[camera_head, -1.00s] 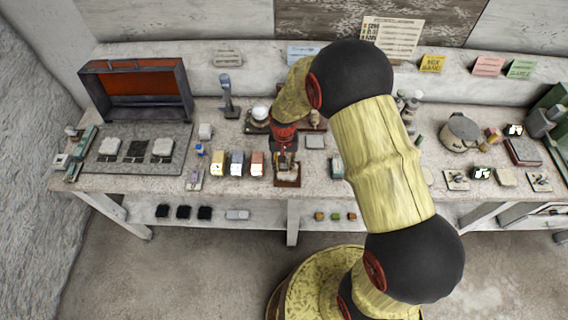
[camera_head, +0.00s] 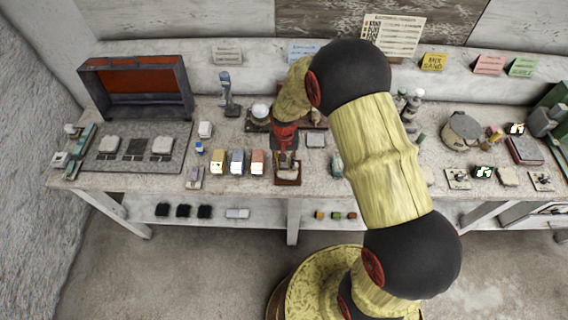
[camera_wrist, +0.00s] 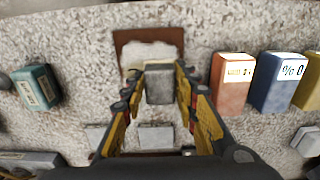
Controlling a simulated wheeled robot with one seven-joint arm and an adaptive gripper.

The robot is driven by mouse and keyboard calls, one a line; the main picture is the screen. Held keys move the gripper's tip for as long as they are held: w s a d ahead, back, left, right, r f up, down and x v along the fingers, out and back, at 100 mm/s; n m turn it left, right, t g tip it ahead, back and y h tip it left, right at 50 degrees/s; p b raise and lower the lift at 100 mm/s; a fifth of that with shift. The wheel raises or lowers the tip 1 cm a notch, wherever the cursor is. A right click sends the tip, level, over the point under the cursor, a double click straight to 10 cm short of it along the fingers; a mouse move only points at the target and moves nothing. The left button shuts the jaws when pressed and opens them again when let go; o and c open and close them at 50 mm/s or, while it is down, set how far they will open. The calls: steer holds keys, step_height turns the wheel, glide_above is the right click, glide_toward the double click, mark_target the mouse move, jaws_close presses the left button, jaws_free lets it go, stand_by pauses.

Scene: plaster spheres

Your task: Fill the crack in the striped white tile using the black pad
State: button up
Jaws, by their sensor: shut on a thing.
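My gripper (camera_wrist: 159,90) is shut on a small grey block (camera_wrist: 159,86), which looks grey rather than black here. The block is just in front of a brown wooden tray (camera_wrist: 124,42) with a whitish piece (camera_wrist: 151,50) in it. I cannot make out stripes or a crack on that piece, or whether the block touches it. In the head view, my gripper (camera_head: 284,160) is over the bench, at the same brown tray (camera_head: 288,182). Black pads (camera_head: 162,210) lie on the shelf below. Marked pale tiles (camera_head: 458,180) lie at the bench's right.
Orange (camera_wrist: 231,85) and blue (camera_wrist: 276,82) boxes stand close to the right of my gripper in the wrist view. A teal box (camera_wrist: 40,88) is at left. A grey mat (camera_head: 108,166) with tiles and an open red-lined case (camera_head: 135,88) occupy the bench's left.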

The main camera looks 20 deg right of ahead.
steer(key=shift+w+d+f, duration=0.1)
steer(key=shift+w+d, duration=0.05)
steer(key=shift+w, duration=0.3)
steer(key=shift+s+a, duration=0.25)
steer(key=shift+s, duration=0.5)
steer(key=shift+s+a, duration=0.2)
steer(key=shift+s, duration=0.5)
steer(key=shift+w, duration=0.1)
stand_by(0.8)
steer(key=shift+w+d+r+p, duration=0.25)
steer(key=shift+w+r+p, duration=0.3)
steer(key=shift+w+r, duration=0.15)
steer(key=shift+r, duration=0.1)
